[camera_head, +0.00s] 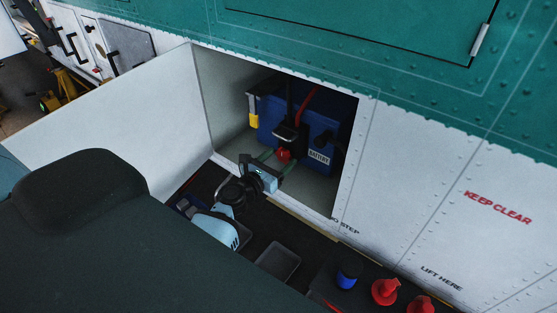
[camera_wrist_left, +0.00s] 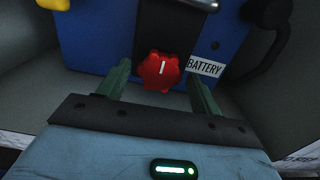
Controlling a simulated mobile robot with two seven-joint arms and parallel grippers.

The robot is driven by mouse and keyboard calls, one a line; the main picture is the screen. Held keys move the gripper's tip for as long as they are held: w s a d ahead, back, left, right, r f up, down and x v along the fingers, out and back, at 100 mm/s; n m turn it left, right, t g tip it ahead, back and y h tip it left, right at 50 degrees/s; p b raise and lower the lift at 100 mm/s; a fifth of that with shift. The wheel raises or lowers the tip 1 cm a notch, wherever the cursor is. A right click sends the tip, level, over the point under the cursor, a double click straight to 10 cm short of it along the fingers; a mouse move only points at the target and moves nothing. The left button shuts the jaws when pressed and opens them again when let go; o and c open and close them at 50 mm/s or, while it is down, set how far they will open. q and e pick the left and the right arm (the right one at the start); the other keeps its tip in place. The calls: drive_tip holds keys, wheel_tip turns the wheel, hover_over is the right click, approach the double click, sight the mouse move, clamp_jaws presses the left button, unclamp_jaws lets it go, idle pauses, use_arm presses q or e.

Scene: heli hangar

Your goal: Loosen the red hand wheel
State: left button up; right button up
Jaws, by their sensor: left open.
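The red hand wheel (camera_head: 283,155) sits on the front of the blue battery (camera_head: 323,128) inside the open bay. In the left wrist view the red hand wheel (camera_wrist_left: 160,70) has a lobed rim and a white mark pointing up. My left gripper (camera_head: 275,160) reaches into the bay in front of the wheel. In the left wrist view my left gripper (camera_wrist_left: 162,82) is open, with one green finger on each side of the wheel. I cannot tell whether the fingertips touch it. My right gripper is not in view.
The bay walls (camera_head: 230,105) and the open white door (camera_head: 110,115) bound the space. A black handle or bracket (camera_head: 290,132) stands above the wheel. A yellow tag (camera_head: 253,121) hangs at the battery's left. Red knobs (camera_head: 385,290) and a blue cap (camera_head: 347,276) sit at lower right.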

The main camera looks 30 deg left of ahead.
use_arm(q)
drive_tip(key=s, duration=0.8)
drive_tip(key=shift+a, duration=0.3)
drive_tip(key=shift+w, duration=0.1)
drive_tip(key=s+d+f+n+g, duration=0.3)
drive_tip(key=s+d+f+n, duration=0.2)
drive_tip(key=s+n, duration=0.4)
drive_tip(key=s+d+f+n+g, duration=0.3)
drive_tip(key=s+d+f+n, duration=0.2)
drive_tip(key=s+n, duration=0.5)
drive_tip(key=s+d+f+n+g, duration=0.2)
drive_tip(key=s+d+f+n, duration=0.3)
drive_tip(key=n, duration=1)
drive_tip(key=s+f, duration=0.2)
drive_tip(key=s, duration=0.2)
drive_tip(key=shift+s+f+n+g+h, duration=0.2)
drive_tip(key=shift+s+n+g+h, duration=0.1)
drive_tip(key=shift+g+h, duration=0.1)
